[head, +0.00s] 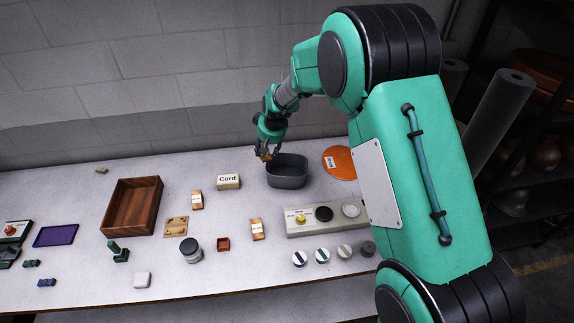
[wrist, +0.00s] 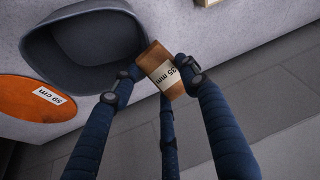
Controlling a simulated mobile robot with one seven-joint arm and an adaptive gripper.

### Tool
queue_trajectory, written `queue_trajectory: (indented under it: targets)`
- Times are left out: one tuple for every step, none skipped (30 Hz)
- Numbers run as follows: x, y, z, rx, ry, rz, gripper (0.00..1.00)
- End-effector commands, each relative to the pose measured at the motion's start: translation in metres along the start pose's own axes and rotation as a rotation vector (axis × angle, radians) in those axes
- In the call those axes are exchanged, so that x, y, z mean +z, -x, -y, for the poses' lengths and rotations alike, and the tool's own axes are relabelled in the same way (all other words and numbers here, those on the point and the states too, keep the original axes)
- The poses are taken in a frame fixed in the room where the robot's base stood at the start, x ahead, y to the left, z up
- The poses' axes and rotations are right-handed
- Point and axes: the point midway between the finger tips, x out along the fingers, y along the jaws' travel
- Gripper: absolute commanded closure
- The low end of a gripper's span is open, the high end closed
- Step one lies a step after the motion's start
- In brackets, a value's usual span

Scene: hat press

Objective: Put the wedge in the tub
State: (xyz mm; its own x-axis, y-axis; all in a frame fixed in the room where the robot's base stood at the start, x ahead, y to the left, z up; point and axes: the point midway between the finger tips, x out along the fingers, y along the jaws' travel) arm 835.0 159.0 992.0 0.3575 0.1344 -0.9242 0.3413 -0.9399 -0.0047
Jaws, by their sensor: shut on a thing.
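My gripper (head: 265,152) is shut on a brown wooden wedge (wrist: 161,70) with a pale label, part of which reads "35 mm". The wedge also shows small in the head view (head: 264,157), at the left rim of the tub. The grey oval tub (head: 287,183) stands at the back of the table. In the wrist view the tub (wrist: 85,82) lies to the upper left of the wedge, close to it. The tub looks empty in the wrist view. I cannot tell whether the wedge touches the rim.
An orange disc (head: 341,161) labelled "59 cm" lies right of the tub. A "Cord" box (head: 229,182) stands to its left. Labelled wooden blocks (head: 197,200) and a panel with knobs (head: 326,217) are nearer the front. A wooden tray (head: 132,206) is further left.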

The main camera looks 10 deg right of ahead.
Motion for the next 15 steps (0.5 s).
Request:
queue_trajectory:
  targets:
    - [0.009, 0.005, -0.011, -0.003, 0.004, 0.0, 0.82]
    - [0.015, 0.007, -0.015, -0.005, 0.009, 0.0, 0.82]
    - [0.02, 0.01, -0.02, -0.008, 0.016, -0.001, 0.82]
    - [0.025, 0.011, -0.024, -0.01, 0.022, -0.001, 0.82]
    - [0.028, 0.012, -0.028, -0.012, 0.025, -0.001, 0.82]
    - [0.033, 0.014, -0.031, -0.013, 0.03, -0.001, 0.82]
    - [0.035, 0.015, -0.034, -0.015, 0.034, -0.001, 0.82]
    - [0.038, 0.016, -0.035, -0.016, 0.036, -0.001, 0.82]
    - [0.041, 0.017, -0.037, -0.017, 0.04, 0.0, 0.82]
    - [0.043, 0.017, -0.039, -0.018, 0.041, 0.0, 0.82]
    - [0.044, 0.018, -0.04, -0.019, 0.043, 0.0, 0.82]
    - [0.045, 0.018, -0.041, -0.019, 0.045, 0.0, 0.82]
    - [0.045, 0.018, -0.041, -0.019, 0.046, 0.0, 0.82]
    - [0.046, 0.019, -0.042, -0.02, 0.046, 0.0, 0.82]
    - [0.046, 0.019, -0.042, -0.02, 0.046, 0.0, 0.82]
